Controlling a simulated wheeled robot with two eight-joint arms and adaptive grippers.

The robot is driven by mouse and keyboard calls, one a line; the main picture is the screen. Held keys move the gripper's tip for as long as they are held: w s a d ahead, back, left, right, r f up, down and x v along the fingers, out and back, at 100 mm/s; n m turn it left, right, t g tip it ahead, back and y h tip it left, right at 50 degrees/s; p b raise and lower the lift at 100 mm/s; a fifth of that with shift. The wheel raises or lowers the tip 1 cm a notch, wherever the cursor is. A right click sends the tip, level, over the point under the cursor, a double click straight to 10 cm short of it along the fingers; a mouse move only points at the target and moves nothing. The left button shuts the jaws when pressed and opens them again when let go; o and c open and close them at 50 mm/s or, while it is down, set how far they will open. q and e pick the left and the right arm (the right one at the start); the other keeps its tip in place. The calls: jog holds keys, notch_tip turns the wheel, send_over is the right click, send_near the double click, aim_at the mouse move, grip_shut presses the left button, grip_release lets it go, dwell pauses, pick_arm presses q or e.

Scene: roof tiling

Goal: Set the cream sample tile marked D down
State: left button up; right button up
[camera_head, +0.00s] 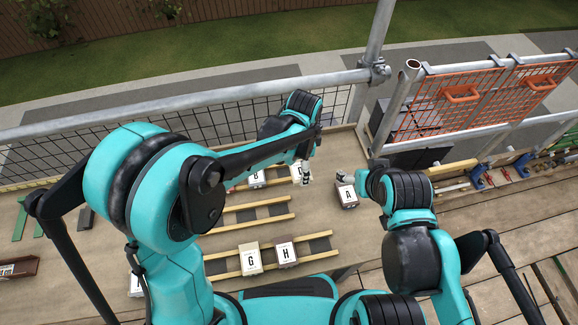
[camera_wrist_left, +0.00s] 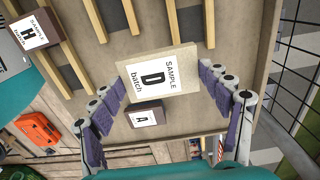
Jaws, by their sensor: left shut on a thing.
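The cream sample tile marked D (camera_wrist_left: 158,78) is between the purple-padded fingers of my left gripper (camera_wrist_left: 160,92) in the left wrist view. The gripper is shut on its two side edges, with the label facing the camera. In the head view tile D (camera_head: 298,172) is at the far side of the bench, right of tile B (camera_head: 257,179), partly hidden by my left gripper (camera_head: 305,174). Any gap beneath it cannot be made out. My right gripper (camera_head: 362,180) is close by tile A (camera_head: 347,196); its fingers are not clear.
Tiles G (camera_head: 250,259) and H (camera_head: 286,253) lie on wooden battens nearer me. An empty batten pair (camera_head: 245,213) lies between the rows. A mesh guardrail (camera_head: 230,115) runs behind the bench. An orange mesh gate (camera_head: 470,100) stands at the right.

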pick_arm(q)
jog(key=w+a+f, duration=0.1)
jog(key=w, duration=0.1)
jog(key=w+a+f+b, duration=0.1)
jog(key=f, duration=0.1)
jog(key=w+a+f, duration=0.1)
jog(key=w+a, duration=0.1)
jog(key=shift+w+f+b, duration=0.15)
jog(key=shift+w+b, duration=0.15)
jog(key=shift+w, duration=0.05)
notch_tip(320, 180, down, 4)
jog(key=shift+f+b, duration=0.1)
jog(key=shift+b, duration=0.75)
jog(key=shift+f+b, duration=0.3)
jog(key=o, duration=1.3)
